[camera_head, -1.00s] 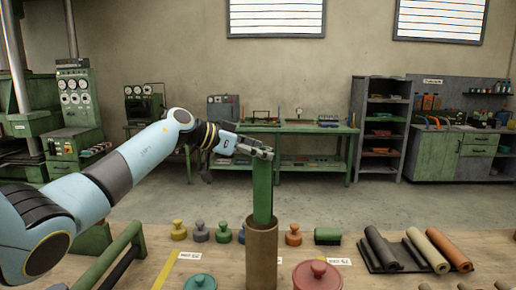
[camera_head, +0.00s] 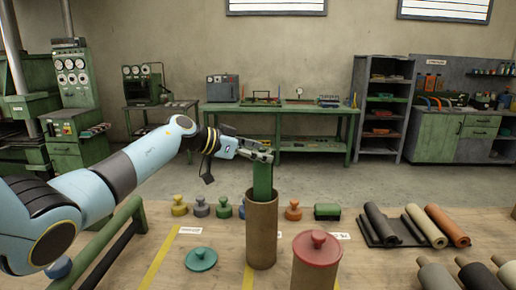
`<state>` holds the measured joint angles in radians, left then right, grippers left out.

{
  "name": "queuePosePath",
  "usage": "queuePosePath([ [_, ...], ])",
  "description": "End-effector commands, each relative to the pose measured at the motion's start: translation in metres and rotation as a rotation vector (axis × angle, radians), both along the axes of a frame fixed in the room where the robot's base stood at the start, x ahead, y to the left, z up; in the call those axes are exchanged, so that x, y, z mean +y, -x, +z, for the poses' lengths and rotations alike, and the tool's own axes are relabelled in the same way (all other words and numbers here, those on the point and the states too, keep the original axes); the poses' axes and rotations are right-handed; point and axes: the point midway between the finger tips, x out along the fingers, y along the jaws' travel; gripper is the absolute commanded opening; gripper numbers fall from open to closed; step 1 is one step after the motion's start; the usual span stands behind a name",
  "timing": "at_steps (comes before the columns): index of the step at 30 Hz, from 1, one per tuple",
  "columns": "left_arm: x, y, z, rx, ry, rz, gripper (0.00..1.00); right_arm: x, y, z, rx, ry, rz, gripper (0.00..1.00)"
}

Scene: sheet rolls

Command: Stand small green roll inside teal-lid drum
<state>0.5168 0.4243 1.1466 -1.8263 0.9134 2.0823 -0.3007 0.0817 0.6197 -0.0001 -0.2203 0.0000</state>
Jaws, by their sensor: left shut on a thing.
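The small green roll (camera_head: 262,183) is upright, its lower part hidden inside an open brown drum (camera_head: 262,238) and its upper part standing above the rim. My left gripper (camera_head: 262,154) is shut on the top of the green roll, above the drum. The teal lid (camera_head: 201,259) with its round knob lies on the table, left of the drum. How near the roll's lower end is to the drum floor is hidden. My right gripper is not in view.
A drum with a red lid (camera_head: 317,247) stands close at the right. Several small knobbed weights (camera_head: 222,207) and a green block (camera_head: 327,211) line the back. Dark, cream and orange rolls (camera_head: 447,224) lie at the right. A green rail (camera_head: 110,241) is at the left.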

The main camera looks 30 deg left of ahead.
Motion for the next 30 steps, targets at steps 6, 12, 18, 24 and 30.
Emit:
queuePosePath([
  [6, 0.0, -0.001, -0.019, -0.002, 0.001, 0.0, 0.0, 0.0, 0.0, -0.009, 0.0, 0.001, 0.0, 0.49],
  [12, 0.0, 0.0, -0.036, -0.002, 0.0, 0.0, 0.0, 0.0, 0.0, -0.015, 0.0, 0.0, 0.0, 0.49],
  [18, 0.0, -0.001, -0.05, -0.002, 0.0, 0.0, 0.0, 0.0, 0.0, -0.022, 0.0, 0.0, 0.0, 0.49],
  [24, 0.0, -0.001, -0.057, -0.002, 0.002, 0.0, 0.0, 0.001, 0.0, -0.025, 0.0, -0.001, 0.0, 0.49],
  [30, 0.0, -0.001, -0.058, -0.003, 0.001, 0.0, 0.0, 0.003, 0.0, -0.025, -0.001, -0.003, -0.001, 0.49],
])
